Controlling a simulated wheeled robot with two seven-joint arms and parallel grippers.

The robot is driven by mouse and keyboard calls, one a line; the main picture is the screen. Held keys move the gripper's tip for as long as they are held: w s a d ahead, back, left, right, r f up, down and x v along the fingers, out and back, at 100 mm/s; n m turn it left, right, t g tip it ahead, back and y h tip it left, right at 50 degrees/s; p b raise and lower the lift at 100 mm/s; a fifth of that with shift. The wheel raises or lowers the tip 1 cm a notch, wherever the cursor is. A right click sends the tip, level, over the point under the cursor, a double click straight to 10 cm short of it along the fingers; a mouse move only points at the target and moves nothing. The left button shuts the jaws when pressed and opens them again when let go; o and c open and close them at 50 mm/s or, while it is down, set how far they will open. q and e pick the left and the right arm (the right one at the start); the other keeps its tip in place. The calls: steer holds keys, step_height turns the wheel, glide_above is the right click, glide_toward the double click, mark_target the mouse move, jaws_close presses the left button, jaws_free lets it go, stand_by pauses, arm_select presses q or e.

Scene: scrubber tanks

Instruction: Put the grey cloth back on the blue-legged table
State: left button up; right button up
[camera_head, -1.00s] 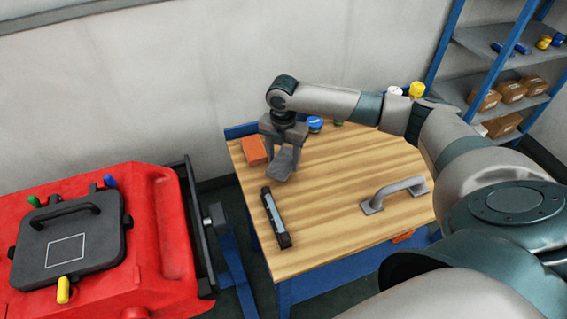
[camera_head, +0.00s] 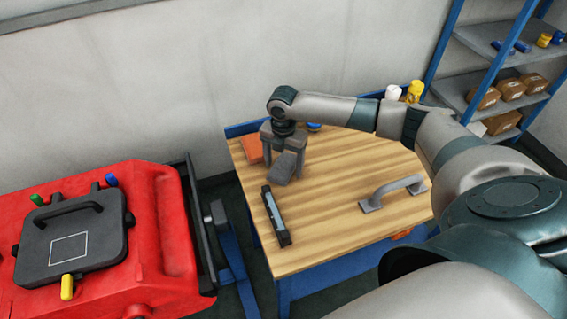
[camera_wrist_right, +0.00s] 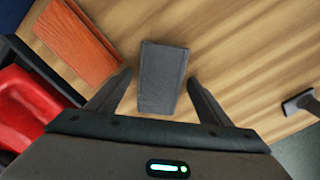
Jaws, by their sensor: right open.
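The grey cloth (camera_head: 286,167) is a dark grey folded rectangle at the far left part of the blue-legged table (camera_head: 335,200). It also shows in the right wrist view (camera_wrist_right: 162,78), between the fingers. My right gripper (camera_head: 284,158) is open over the cloth and points down, one finger on each side. In the wrist view (camera_wrist_right: 159,78) a gap shows on the left of the cloth and a narrower one on the right. My left gripper is not in view.
An orange block (camera_head: 249,150) lies just left of the gripper. A dark bar-shaped tool (camera_head: 276,216) lies in front, and a grey handle (camera_head: 392,192) to the right. White and yellow containers (camera_head: 413,91) stand at the back. A red machine (camera_head: 165,220) is on the left.

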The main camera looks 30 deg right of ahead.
mark_target(283, 165)
steer(key=shift+r, duration=0.15)
steer(key=shift+w+r+b, duration=0.1)
steer(key=shift+r+b, duration=0.3)
steer(key=shift+r, duration=0.25)
step_height(283, 165, up, 11)
steer(key=b, duration=0.3)
steer(key=shift+f, duration=0.15)
steer(key=shift+f, duration=0.1)
